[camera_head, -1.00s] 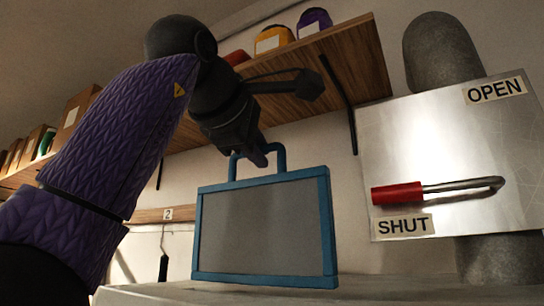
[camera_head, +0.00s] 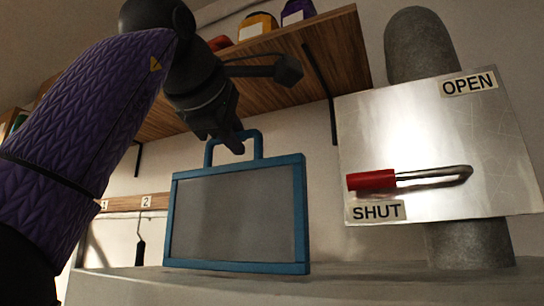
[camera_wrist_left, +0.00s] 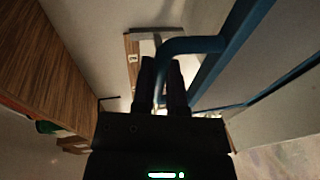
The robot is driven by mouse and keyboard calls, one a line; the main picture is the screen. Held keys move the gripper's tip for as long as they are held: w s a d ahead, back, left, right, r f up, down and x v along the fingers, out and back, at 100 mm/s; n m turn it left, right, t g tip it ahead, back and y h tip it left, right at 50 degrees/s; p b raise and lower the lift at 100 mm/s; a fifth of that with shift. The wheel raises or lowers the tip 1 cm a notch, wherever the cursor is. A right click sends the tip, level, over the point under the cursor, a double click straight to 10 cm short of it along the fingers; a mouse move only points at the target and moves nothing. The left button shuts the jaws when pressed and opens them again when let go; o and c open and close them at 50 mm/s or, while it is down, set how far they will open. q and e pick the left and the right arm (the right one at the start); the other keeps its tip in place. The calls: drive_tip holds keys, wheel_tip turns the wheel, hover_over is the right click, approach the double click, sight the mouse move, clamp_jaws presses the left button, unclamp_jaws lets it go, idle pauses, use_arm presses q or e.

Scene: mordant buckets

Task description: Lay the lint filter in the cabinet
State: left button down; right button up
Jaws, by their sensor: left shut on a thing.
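The lint filter (camera_head: 236,218) is a blue rectangular frame with grey mesh and a blue loop handle on top. My left gripper (camera_head: 236,146) is shut on that handle and holds the filter upright, just above or touching a pale grey top surface (camera_head: 350,285); I cannot tell which. In the left wrist view the gripper (camera_wrist_left: 165,85) has its fingers at the blue handle (camera_wrist_left: 195,44). I cannot make out a cabinet opening in these views; the pale surface may be its top. My right gripper is not in view.
A wooden shelf (camera_head: 270,60) with several jars hangs above the filter. A metal plate (camera_head: 440,120) on a grey pipe, right, carries a red-handled lever (camera_head: 372,180) beside the SHUT label. A numbered hook rail (camera_head: 165,202) is behind at left. The surface right of the filter looks clear.

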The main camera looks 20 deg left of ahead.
sight(229, 211)
use_arm(q)
drive_tip(key=shift+f+b, duration=4.35)
drive_tip(key=shift+f, duration=0.7)
drive_tip(key=c, duration=0.6)
unclamp_jaws()
